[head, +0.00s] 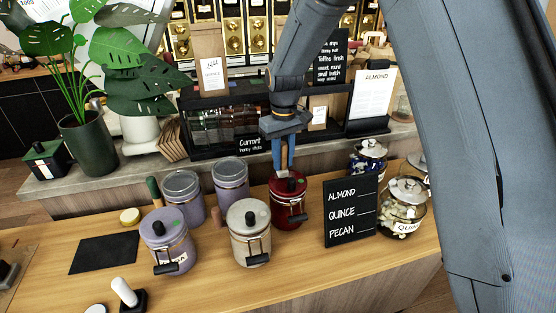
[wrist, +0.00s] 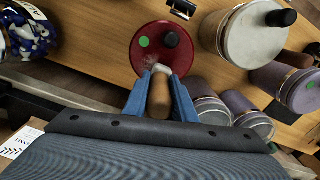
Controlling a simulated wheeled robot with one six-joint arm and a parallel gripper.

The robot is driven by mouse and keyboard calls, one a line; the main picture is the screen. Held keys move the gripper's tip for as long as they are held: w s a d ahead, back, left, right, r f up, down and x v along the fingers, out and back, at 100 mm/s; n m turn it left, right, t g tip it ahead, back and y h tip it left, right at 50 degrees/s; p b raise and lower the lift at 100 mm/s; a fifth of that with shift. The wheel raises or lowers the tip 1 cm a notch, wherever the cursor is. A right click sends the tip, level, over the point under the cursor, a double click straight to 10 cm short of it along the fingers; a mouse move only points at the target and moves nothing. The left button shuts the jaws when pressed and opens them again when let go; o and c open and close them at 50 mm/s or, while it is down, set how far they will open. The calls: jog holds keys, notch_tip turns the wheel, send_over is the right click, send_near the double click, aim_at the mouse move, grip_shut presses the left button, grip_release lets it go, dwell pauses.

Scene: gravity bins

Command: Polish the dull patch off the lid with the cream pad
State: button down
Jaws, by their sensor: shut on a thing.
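My gripper (head: 284,160) is shut on a wooden-handled tool, whose handle (wrist: 159,96) stands between the blue fingers in the wrist view. The tool's small cream pad (wrist: 161,69) is at the near edge of a dark red lid (wrist: 147,31), seemingly touching it. The lid tops a red jar (head: 289,214) and carries a black knob (wrist: 171,39) and a green dot (wrist: 144,42). A faint pale dull patch (wrist: 149,61) shows beside the pad; part of it may be hidden by the pad.
A cream jar (head: 249,227) and lilac jars (head: 168,247) stand left of the red jar. A black price board (head: 350,211) and glass jars (head: 403,218) stand right. A dark mat (head: 104,253) and a pale yellow disc (head: 130,215) lie at the left.

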jog(key=shift+d, duration=0.3)
jog(key=shift+w, duration=0.1)
jog(key=shift+w+d+f, duration=0.1)
jog(key=shift+w+d, duration=0.1)
jog(key=shift+d, duration=0.5)
jog(key=shift+w+d, duration=0.15)
jog(key=shift+d, duration=0.5)
jog(key=shift+a, duration=0.1)
jog(key=shift+s+a, duration=0.2)
jog(key=shift+a, duration=0.45)
jog(key=shift+s+a, duration=0.2)
jog(key=shift+a, duration=0.45)
jog(key=shift+a, duration=0.15)
